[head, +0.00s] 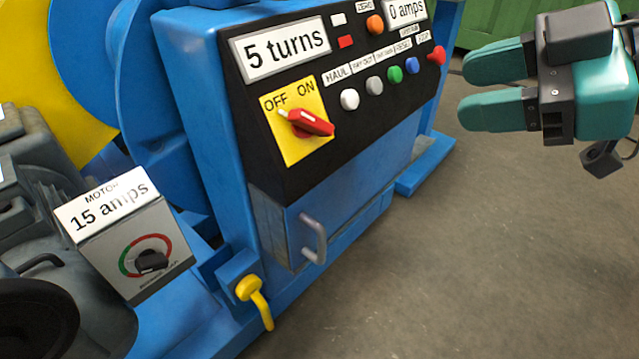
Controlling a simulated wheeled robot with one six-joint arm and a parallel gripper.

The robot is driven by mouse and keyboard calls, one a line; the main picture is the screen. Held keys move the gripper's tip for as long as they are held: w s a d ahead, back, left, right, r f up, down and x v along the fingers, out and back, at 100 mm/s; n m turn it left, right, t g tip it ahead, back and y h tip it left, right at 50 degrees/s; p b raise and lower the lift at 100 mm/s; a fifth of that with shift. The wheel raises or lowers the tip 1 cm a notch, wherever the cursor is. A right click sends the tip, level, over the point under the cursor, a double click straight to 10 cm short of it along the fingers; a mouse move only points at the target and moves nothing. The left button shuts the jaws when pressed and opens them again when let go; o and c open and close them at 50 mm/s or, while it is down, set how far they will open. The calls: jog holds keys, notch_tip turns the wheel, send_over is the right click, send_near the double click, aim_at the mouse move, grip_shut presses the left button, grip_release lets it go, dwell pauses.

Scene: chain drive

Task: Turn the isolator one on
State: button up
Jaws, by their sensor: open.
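The isolator is a red rotary handle (311,123) on a yellow plate (296,147) marked OFF and ON, set in the black face of a blue cabinet. The handle's narrow pale-tipped end lies at the upper left, nearer the OFF mark. Its thick end points to the lower right. My gripper (464,90) is at the upper right, with its two teal fingers apart and nothing between them. It points left toward the panel and is well clear of the handle. Nothing hides the handle.
A row of push buttons, including a white one (349,99) and a red one (436,56), lies right of the handle. Below are a grey door handle (314,240) and a yellow lever (256,301). A motor box (135,245) with a dial stands left. Floor at right is clear.

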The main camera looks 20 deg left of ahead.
notch_tip(320, 180, down, 5)
jog(key=w+n+y+b, duration=0.1)
jog(key=n+b, duration=0.1)
jog(key=b, duration=0.2)
jog(key=y+b, duration=0.1)
jog(key=b, duration=0.5)
send_near(321, 124)
jog(key=shift+n, duration=0.4)
jog(key=x, duration=1)
jog(key=shift+a, duration=0.2)
grip_shut()
